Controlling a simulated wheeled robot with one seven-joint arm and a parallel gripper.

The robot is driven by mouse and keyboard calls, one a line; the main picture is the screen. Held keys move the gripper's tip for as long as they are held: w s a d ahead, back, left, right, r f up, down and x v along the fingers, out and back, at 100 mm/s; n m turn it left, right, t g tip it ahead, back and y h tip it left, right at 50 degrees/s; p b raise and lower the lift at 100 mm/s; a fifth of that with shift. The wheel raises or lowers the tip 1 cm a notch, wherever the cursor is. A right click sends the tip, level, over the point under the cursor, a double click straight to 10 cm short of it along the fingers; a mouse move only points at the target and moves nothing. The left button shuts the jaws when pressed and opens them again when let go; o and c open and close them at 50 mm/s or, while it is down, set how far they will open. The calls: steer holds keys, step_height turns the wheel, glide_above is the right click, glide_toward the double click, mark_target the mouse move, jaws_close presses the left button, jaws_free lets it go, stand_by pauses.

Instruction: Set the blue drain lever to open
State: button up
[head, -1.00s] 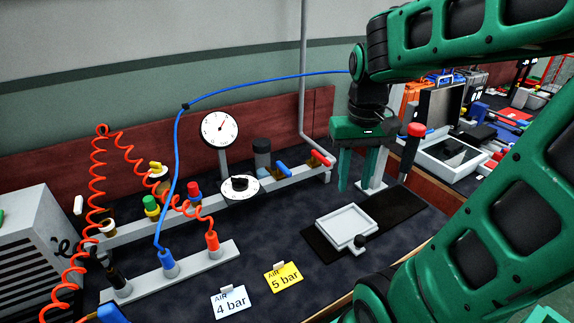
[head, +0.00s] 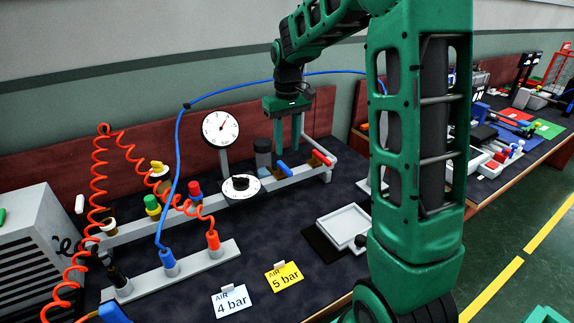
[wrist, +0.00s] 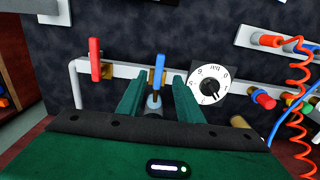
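The blue drain lever (head: 285,169) sits on the grey rail (head: 215,196), left of a red lever (head: 322,158). In the wrist view the blue lever (wrist: 158,72) stands nearly upright in the picture, across the rail. My gripper (head: 287,148) is open and empty, above and behind the blue lever in the head view. In the wrist view its two green fingers (wrist: 160,84) are spread, with the blue lever showing between and just beyond them. I cannot tell whether a finger touches the lever.
A grey cylinder (head: 263,155) and a black dial knob (head: 240,183) are left of the blue lever. A gauge (head: 220,128) stands behind. A blue hose (head: 215,95) arches overhead. Yellow (head: 284,277) and white (head: 231,301) cards lie in front.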

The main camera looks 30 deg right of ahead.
mark_target(287, 169)
step_height(287, 169, down, 8)
steer(key=shift+r, duration=0.1)
stand_by(0.4)
